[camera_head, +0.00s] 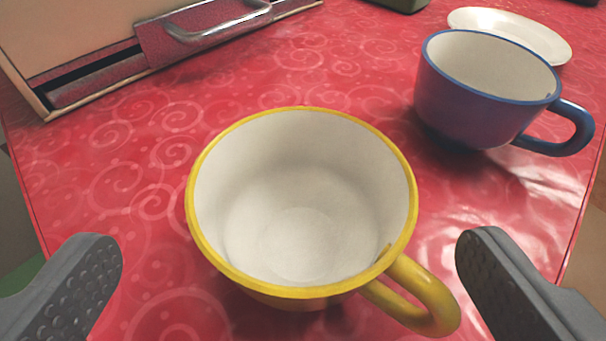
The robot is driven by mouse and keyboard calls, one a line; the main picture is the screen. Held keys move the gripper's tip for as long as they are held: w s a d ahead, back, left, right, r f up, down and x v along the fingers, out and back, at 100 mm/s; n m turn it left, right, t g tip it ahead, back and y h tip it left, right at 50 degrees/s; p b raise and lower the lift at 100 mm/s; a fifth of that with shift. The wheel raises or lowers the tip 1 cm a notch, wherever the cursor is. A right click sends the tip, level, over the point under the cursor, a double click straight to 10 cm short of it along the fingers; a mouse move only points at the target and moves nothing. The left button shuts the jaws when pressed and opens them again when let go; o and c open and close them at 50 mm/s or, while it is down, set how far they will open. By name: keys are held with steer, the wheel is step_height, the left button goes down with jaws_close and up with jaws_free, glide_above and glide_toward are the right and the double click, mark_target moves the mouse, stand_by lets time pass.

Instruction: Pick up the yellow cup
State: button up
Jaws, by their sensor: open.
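The yellow cup (290,292) stands upright on the red patterned oilcloth, in the middle of the view. Its inside is white and looks empty. Its yellow handle (428,300) points to the lower right, toward my right finger. My gripper (290,262) is open and empty. Its two grey fingers show at the lower left and lower right, one on each side of the cup, with gaps between them and the cup in the picture. I cannot tell how far the fingertips are above the cloth.
A blue cup (470,108) with a white inside stands at the upper right, its handle pointing right. A white plate (530,35) lies behind it. A wooden box (75,35) with a metal-handled drawer (205,30) is at the upper left. The cloth (350,75) between is clear.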

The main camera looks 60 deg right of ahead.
mark_target(296, 151)
steer(key=shift+b+x, duration=0.9)
steer(key=shift+x, duration=2.15)
steer(key=shift+s+d+r, duration=0.1)
steer(key=shift+r, duration=0.05)
steer(key=c, duration=1.1)
